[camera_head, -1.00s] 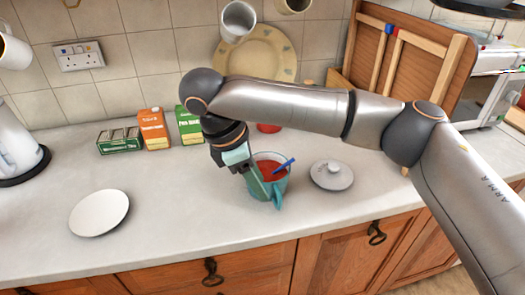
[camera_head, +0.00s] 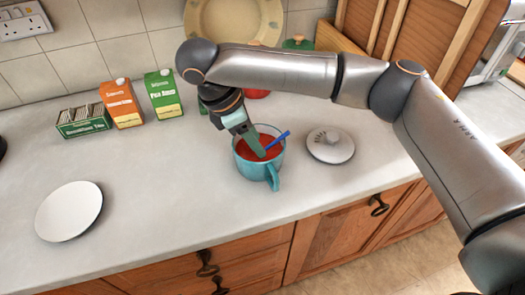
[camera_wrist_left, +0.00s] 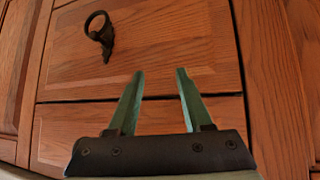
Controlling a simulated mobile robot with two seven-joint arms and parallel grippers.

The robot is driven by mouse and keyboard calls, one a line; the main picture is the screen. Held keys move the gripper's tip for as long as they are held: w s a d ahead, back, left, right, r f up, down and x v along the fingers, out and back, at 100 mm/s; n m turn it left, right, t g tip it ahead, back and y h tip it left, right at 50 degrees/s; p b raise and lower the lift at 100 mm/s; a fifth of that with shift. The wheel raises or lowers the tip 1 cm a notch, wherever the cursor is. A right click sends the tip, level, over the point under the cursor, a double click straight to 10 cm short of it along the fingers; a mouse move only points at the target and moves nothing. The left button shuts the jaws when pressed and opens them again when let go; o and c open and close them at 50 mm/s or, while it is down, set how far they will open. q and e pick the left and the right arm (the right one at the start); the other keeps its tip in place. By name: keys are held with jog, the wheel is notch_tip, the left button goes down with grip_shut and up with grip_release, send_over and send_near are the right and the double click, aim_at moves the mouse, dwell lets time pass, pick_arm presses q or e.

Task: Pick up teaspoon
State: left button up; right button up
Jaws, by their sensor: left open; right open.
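A teal mug (camera_head: 272,173) with red-brown liquid stands on the counter in the head view. The teaspoon (camera_head: 280,139) shows as a blue handle sticking up to the right out of the mug; its lower part is hidden in the liquid. My right gripper (camera_head: 259,150) reaches down from the left over the mug's opening. Its green fingers are just left of the handle, with no clear grip on it; the gap between them is hard to see. My left gripper (camera_wrist_left: 160,72) is open and empty in the left wrist view, facing wooden drawer fronts.
A grey lid (camera_head: 330,146) lies right of the mug. A white saucer (camera_head: 69,211) lies at the left. A green box (camera_head: 84,122), an orange carton (camera_head: 121,102) and a green carton (camera_head: 163,95) stand at the back. The counter (camera_head: 160,185) between saucer and mug is clear.

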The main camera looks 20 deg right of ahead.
jog(key=x, duration=0.5)
jog(key=shift+w+d+f, duration=0.1)
jog(key=shift+w, duration=0.1)
grip_shut()
dwell(0.4)
